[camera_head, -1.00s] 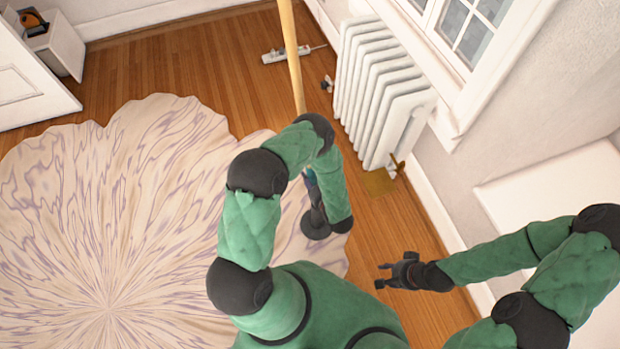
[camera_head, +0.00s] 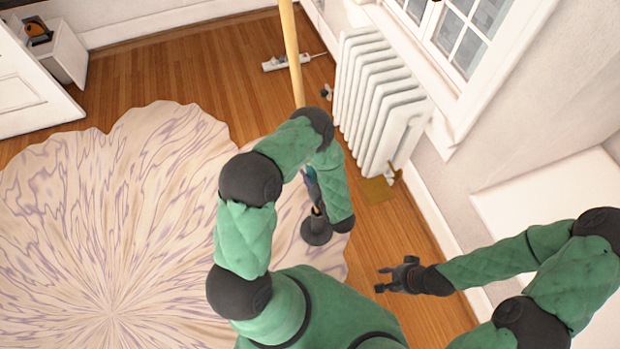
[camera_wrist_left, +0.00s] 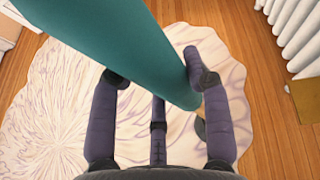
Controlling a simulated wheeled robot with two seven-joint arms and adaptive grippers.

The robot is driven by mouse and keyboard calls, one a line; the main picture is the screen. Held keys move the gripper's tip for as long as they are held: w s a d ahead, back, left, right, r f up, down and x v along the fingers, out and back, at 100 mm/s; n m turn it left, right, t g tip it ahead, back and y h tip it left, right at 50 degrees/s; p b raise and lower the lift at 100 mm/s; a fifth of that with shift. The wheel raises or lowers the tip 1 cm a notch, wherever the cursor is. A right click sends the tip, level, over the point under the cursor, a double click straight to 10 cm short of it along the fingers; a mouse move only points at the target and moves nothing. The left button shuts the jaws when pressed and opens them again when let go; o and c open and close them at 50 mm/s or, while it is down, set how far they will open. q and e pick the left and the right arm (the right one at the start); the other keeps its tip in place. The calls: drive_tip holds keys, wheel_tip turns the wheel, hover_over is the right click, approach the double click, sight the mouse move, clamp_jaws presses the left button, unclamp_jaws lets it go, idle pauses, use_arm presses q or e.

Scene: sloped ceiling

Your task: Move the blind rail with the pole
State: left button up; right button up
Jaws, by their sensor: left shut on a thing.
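A pole (camera_head: 292,50) with a pale wooden shaft rises out of the top of the head view. Its teal lower part (camera_wrist_left: 120,45) fills the middle of the left wrist view. My left gripper (camera_wrist_left: 158,75) is shut on this teal part, with a finger on either side. In the head view my left arm hides most of the grip. My right gripper (camera_head: 382,279) is open and empty, low over the floor at the right. The blind rail is not in view, and the pole's upper end is out of frame.
A white radiator (camera_head: 377,100) stands under the window (camera_head: 455,32), right of the pole. A power strip (camera_head: 290,62) lies on the floor behind. A pale wavy rug (camera_head: 110,220) covers the left floor. A white cabinet (camera_head: 62,55) stands at the back left.

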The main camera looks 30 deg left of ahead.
use_arm(q)
wheel_tip(320, 180, up, 16)
drive_tip(key=p, duration=0.9)
drive_tip(key=shift+r+p, duration=0.1)
drive_tip(key=shift+p, duration=0.2)
